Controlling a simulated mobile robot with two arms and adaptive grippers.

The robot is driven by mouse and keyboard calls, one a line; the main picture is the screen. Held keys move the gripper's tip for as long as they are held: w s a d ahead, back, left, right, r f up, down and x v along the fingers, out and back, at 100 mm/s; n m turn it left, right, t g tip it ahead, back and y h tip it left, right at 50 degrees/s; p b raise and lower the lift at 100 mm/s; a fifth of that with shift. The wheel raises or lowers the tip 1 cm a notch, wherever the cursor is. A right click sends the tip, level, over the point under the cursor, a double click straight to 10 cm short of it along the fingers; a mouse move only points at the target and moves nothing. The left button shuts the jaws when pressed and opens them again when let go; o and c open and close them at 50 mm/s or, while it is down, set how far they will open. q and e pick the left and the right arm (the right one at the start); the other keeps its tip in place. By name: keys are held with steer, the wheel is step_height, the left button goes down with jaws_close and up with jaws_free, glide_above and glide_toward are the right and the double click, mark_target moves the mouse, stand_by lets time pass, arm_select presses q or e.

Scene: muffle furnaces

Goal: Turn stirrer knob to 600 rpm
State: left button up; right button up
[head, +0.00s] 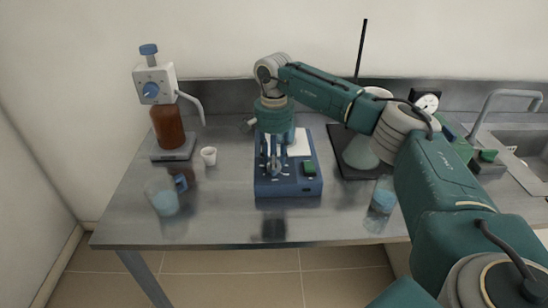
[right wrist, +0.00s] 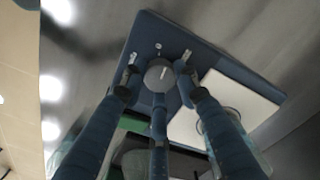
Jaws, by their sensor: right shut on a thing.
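The stirrer is a blue unit (head: 290,187) with a white top plate (head: 299,143) and a green switch (head: 309,168) at its front right. My right gripper (head: 274,168) reaches down from above over the stirrer's front left. The right gripper is shut on this knob. In the head view the fingers largely hide the knob, and no scale reading is legible. My left gripper is out of view.
A brown bottle (head: 168,127) with a dispenser, a small white cup (head: 209,156) and a beaker of blue liquid (head: 163,197) stand left. A conical flask (head: 360,154) on a dark stand base, another blue-liquid beaker (head: 383,196) and a sink (head: 527,153) are right. The front middle bench is clear.

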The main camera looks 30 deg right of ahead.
steer(key=m+p, duration=0.1)
steer(key=m, duration=0.2)
steer(key=shift+r+m, duration=0.1)
steer(key=shift+m, duration=0.3)
steer(key=m+p, duration=0.1)
steer(key=m, duration=0.2)
steer(key=shift+m, duration=0.3)
steer(key=m, duration=0.3)
steer(key=shift+m+p, duration=0.35)
steer(key=shift+m, duration=0.05)
steer(key=m+p, duration=0.1)
steer(key=m, duration=0.7)
steer(key=m+p, duration=0.1)
steer(key=m, duration=0.3)
steer(key=shift+m, duration=0.3)
steer(key=m+p, duration=0.1)
steer(key=m, duration=0.2)
steer(key=shift+m, duration=0.3)
steer(key=shift+m+p, duration=0.45)
steer(key=shift+m, duration=1.35)
